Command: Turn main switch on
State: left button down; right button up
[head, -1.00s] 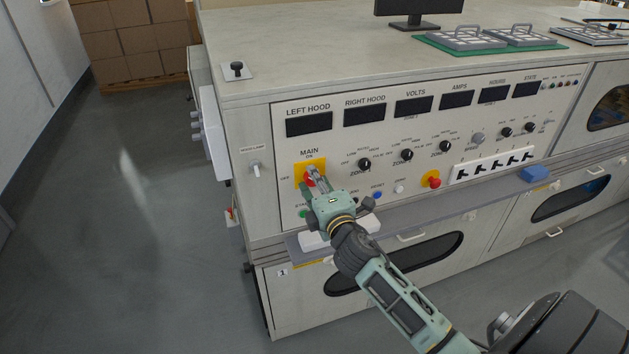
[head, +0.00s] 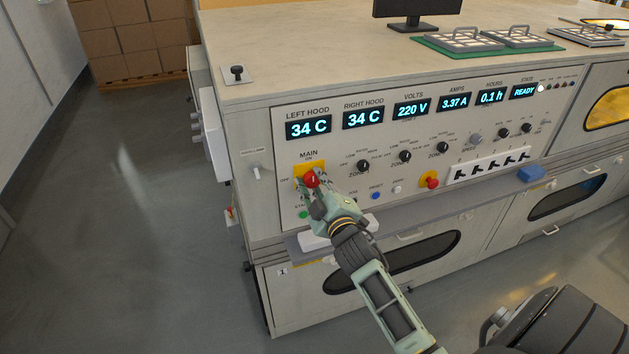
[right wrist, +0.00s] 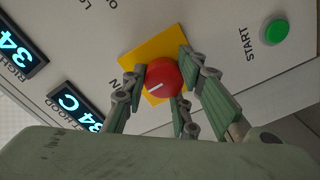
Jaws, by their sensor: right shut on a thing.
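The red main switch knob (head: 312,178) sits on a yellow plate (head: 300,170) at the left of the control panel, under the MAIN label. My right gripper (head: 308,188) is at the knob, shut on it. In the right wrist view the fingers (right wrist: 158,88) stand around the red knob (right wrist: 166,76), and a short white mark shows on its face. The panel displays (head: 363,117) are lit: both hoods read 34 C, volts 220 V and state READY. My left gripper is out of view.
The green START button (right wrist: 277,32) is near the yellow plate. A red emergency-type knob (head: 431,180) and a row of black switches (head: 492,165) are farther right. A shelf (head: 400,212) juts out below the panel. Open floor (head: 130,230) lies left.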

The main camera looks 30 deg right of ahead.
jog(key=shift+w+d+r+m, duration=0.1)
jog(key=shift+d+r+m, duration=0.15)
jog(key=shift+r, duration=0.3)
jog(key=o, duration=1)
jog(key=shift+c, duration=0.2)
jog(key=shift+o, duration=0.3)
jog(key=shift+f, duration=0.15)
jog(key=shift+a+f, duration=0.15)
jog(key=shift+f, duration=0.05)
jog(key=v, duration=1.2)
